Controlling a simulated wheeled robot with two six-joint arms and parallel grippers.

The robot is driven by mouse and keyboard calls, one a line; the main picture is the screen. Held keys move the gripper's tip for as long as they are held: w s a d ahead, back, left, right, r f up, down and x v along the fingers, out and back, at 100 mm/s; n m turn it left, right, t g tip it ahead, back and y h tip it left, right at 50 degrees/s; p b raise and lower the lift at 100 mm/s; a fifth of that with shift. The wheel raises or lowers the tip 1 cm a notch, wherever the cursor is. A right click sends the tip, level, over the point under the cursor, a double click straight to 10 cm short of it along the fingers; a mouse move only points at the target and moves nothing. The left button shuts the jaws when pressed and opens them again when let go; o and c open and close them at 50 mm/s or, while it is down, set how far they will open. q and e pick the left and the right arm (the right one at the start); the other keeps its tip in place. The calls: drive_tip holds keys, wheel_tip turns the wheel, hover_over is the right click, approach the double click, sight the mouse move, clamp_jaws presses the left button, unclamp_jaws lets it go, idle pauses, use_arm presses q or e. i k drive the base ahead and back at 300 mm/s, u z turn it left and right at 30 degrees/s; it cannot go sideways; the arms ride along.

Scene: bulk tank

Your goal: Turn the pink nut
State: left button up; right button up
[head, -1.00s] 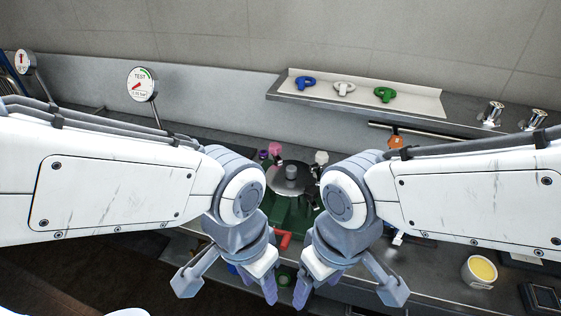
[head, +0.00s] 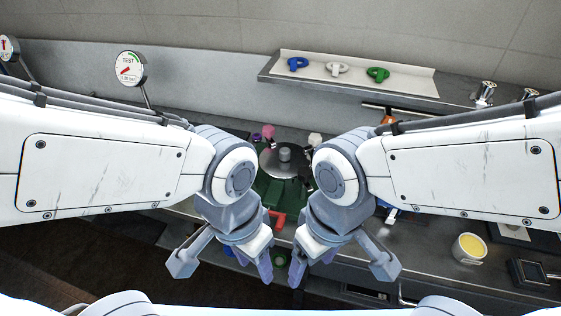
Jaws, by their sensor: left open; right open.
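The pink nut (head: 268,131) sits at the back left of a round metal lid (head: 268,160) with a grey knob in its middle. The lid lies between my two forearms, which hide parts of it. My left gripper (head: 223,269) is open and empty in front of the counter edge, nearer to me than the nut. My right gripper (head: 341,270) is open and empty beside it on the right. Neither gripper touches the nut.
A purple knob (head: 256,138) is left of the nut and a white one (head: 315,139) right. A red handle (head: 279,220) is in front. A shelf (head: 420,85) holds blue, white and green rings. A yellow-filled cup (head: 469,248) and a gauge (head: 130,68) stand aside.

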sight(268, 131)
drive_tip(key=u, duration=2.4)
drive_tip(key=i, duration=0.9)
drive_tip(key=z, duration=1.85)
